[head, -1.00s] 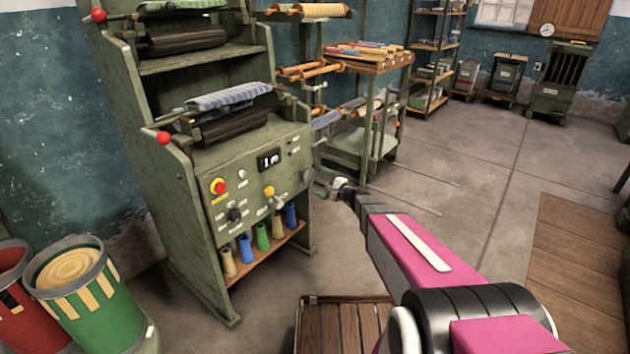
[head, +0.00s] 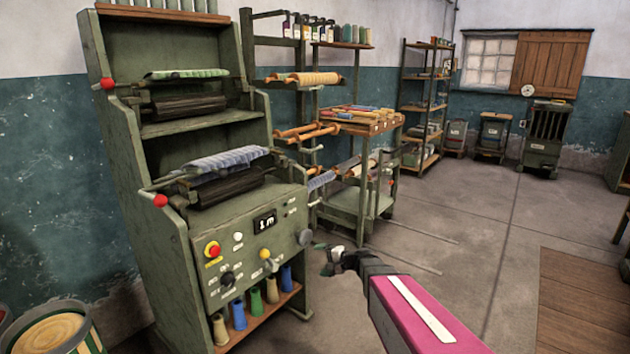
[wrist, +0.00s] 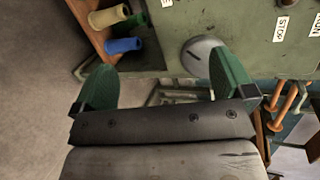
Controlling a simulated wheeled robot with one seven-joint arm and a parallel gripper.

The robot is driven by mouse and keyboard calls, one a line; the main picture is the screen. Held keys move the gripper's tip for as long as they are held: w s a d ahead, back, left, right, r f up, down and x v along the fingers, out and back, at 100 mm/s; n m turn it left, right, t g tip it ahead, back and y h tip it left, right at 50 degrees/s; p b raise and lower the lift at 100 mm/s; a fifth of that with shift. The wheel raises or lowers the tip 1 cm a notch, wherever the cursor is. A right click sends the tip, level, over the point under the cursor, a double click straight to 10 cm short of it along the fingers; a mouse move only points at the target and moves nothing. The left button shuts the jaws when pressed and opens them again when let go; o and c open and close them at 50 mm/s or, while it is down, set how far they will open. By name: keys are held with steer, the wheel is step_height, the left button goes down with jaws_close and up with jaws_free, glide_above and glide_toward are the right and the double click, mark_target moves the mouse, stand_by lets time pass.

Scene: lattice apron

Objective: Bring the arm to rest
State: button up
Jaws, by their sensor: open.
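My gripper (head: 327,262) is at the end of my pink arm, to the right of the green machine (head: 170,190) in the head view. In the wrist view its two green fingers (wrist: 165,88) stand wide apart with nothing between them. Beyond them show the machine's grey round knob (wrist: 200,55) and part of its green front panel. The fingers look apart from the machine, though the exact gap is hard to tell.
The machine's low shelf holds several coloured cones (head: 256,300). A green cart (head: 375,200) with rods and spools stands behind my gripper. A bin (head: 50,330) is at the lower left. The grey floor (head: 450,235) to the right is open, with a wooden platform (head: 575,310) on it.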

steer(key=s+d+n+g+h, duration=0.3)
steer(key=s+d+h, duration=0.3)
steer(key=s+d, duration=0.2)
steer(key=s+d+f+n+g+h, duration=0.1)
steer(key=s+d+n+g+h, duration=0.2)
steer(key=s+d+h, duration=0.4)
steer(key=s+d+n, duration=0.1)
steer(key=s, duration=0.4)
steer(key=shift+f, duration=0.1)
